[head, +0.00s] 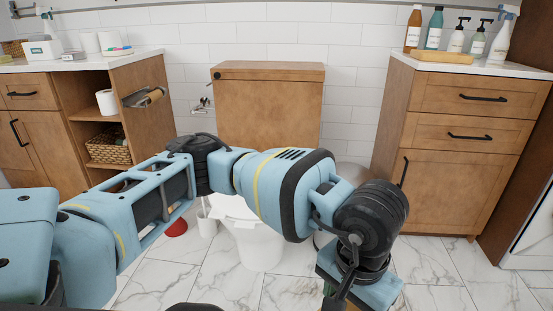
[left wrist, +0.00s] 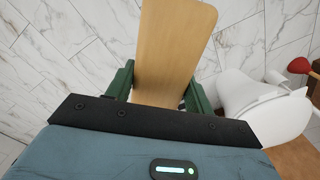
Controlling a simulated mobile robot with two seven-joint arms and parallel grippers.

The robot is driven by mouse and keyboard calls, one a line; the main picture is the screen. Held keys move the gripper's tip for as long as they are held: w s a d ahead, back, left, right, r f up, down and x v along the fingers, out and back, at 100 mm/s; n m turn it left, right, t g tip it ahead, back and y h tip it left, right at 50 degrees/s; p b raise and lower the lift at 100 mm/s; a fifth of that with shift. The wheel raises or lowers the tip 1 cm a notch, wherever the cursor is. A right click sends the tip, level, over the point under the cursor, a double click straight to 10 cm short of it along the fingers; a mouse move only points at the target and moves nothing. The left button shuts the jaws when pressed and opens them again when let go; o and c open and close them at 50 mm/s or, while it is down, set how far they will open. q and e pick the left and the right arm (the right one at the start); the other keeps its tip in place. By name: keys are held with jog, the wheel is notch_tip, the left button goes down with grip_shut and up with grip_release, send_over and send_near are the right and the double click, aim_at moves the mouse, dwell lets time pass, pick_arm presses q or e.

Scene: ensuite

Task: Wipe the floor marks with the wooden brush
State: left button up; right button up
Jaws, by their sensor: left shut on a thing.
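My left gripper (left wrist: 158,88) is shut on the wooden brush (left wrist: 176,40). In the left wrist view the brush is a flat, pale wooden piece with rounded corners, between two dark green fingers, over the marble floor. Its bristles are hidden. In the head view my left arm reaches across from the left, and its wrist points down at the bottom, right of centre. The gripper and brush are mostly cut off there by the lower edge. I can make out no floor marks on the white, grey-veined floor tiles (head: 440,262). My right gripper is in neither view.
A white toilet (head: 258,243) stands behind my arm, with a wooden tank cabinet (head: 268,105) above. A red plunger (head: 176,228) is left of it. Wooden vanities (head: 455,150) stand right and left (head: 150,125). Open floor lies before the right vanity.

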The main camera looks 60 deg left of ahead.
pick_arm(q)
jog(key=w+f+n+b, duration=0.1)
jog(key=w+f+n, duration=0.3)
jog(key=f+n, duration=0.8)
jog(key=w+f+n+b, duration=0.2)
jog(key=w+f+n, duration=0.2)
jog(key=f+n, duration=0.8)
jog(key=s+a+f+n, duration=0.3)
jog(key=s+f+n, duration=0.2)
jog(key=f, duration=0.4)
jog(key=s+a+f+n+b, duration=0.1)
jog(key=s+a+f+n, duration=0.3)
jog(key=f+n, duration=0.4)
jog(key=s+a+f+n+b, duration=0.1)
jog(key=s+a+f+n, duration=0.3)
jog(key=f+n, duration=0.3)
notch_tip(320, 180, down, 5)
jog(key=shift+s+a+r, duration=0.15)
jog(key=shift+s+r, duration=0.05)
jog(key=shift+s, duration=0.7)
jog(key=shift+f, duration=0.1)
